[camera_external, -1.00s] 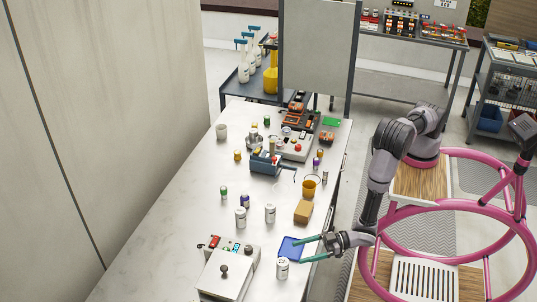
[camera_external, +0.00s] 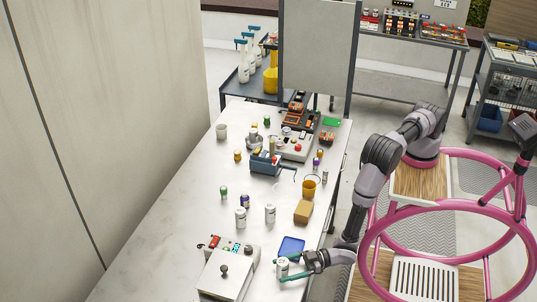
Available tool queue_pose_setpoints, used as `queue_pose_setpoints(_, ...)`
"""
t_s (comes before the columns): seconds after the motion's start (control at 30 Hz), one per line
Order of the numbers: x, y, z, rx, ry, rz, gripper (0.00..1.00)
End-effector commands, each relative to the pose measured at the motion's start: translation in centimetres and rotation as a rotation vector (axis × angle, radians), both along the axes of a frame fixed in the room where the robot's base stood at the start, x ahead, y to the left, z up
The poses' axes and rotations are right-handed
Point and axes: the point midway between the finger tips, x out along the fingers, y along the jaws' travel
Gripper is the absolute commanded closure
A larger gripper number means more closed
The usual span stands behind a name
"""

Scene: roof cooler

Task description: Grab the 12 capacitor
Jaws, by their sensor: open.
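A white cylindrical capacitor (camera_external: 282,268) stands upright near the front right of the table, just below a blue tray. Dark print shows on it, but I cannot surely read the number. My gripper (camera_external: 287,268) is open at table level, with one green finger on the far side of this capacitor and one on the near side. I cannot tell whether the fingers touch it. Two similar white capacitors stand farther back, one on the left (camera_external: 240,218) and one on the right (camera_external: 270,213).
The blue tray (camera_external: 292,246) lies directly behind my gripper. A grey device (camera_external: 226,275) with coloured buttons stands to the left. A tan block (camera_external: 303,211) and an orange cup (camera_external: 309,188) are farther back. The left side of the table is clear.

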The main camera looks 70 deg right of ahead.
Motion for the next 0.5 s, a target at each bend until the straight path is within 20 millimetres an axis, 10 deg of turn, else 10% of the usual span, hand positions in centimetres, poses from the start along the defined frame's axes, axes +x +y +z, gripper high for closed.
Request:
queue_pose_setpoints(0.3, 0.54, 0.41, -0.05, -0.001, 0.0, 0.002, 0.11)
queue_pose_setpoints(0.5, 0.53, 0.4, -0.04, -0.001, -0.001, 0.001, 0.87)
